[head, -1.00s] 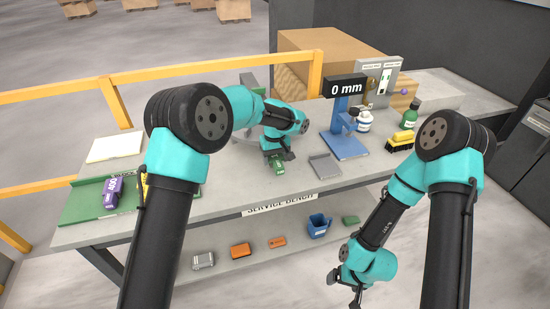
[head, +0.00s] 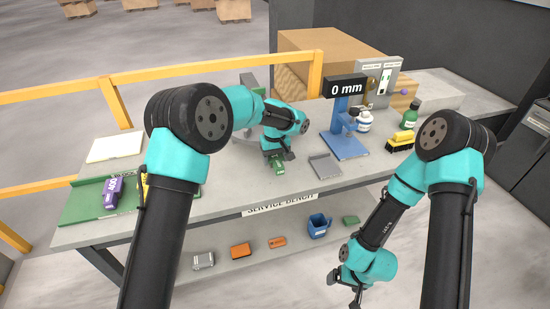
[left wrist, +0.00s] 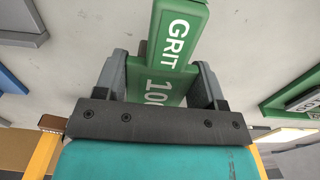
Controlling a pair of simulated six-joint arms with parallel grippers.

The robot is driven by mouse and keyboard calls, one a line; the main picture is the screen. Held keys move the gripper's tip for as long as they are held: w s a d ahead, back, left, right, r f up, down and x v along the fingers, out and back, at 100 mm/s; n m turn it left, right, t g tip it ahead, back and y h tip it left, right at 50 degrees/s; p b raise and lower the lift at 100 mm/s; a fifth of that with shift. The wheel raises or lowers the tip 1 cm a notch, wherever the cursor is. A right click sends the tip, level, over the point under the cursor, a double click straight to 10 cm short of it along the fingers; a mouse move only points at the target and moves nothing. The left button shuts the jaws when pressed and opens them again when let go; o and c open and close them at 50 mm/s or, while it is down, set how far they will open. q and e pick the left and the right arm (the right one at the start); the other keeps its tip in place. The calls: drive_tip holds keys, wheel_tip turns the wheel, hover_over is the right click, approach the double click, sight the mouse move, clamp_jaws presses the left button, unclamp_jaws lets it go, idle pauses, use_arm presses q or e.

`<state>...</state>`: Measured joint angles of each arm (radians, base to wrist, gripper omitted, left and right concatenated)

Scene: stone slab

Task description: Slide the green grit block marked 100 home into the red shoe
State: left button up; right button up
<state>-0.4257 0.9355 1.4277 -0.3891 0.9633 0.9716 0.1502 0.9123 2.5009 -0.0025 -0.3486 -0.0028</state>
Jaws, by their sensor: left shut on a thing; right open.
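The green grit block (head: 278,167) is at the front of the bench top, below my left gripper (head: 277,157). In the left wrist view the block (left wrist: 172,38) shows white lettering "GRIT" and "100", the last partly covered by the gripper body. My left gripper (left wrist: 160,82) is shut on it, one finger along each side. Whether the block touches the bench I cannot tell. My right gripper (head: 357,292) is open and empty, low in front of the bench. I cannot make out a red shoe in either view; my left arm covers part of the bench.
A grey tray (head: 325,166) lies right of the block, near a blue gauge stand (head: 348,143) reading 0 mm. A green tray (head: 80,206) holding a purple block (head: 113,193) is at left. A yellow brush (head: 400,140) is at right. Several small items sit on the lower shelf.

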use_arm(q)
drive_tip(key=shift+w+a, duration=0.2)
drive_tip(key=shift+w, duration=0.55)
drive_tip(key=shift+w+a, duration=0.25)
drive_tip(key=shift+w, duration=0.5)
drive_tip(key=shift+w+a, duration=0.2)
drive_tip(key=shift+w, duration=0.55)
drive_tip(key=o, duration=1.3)
drive_tip(key=shift+c, duration=0.2)
drive_tip(key=shift+r, duration=0.15)
wheel_tip(320, 180, up, 17)
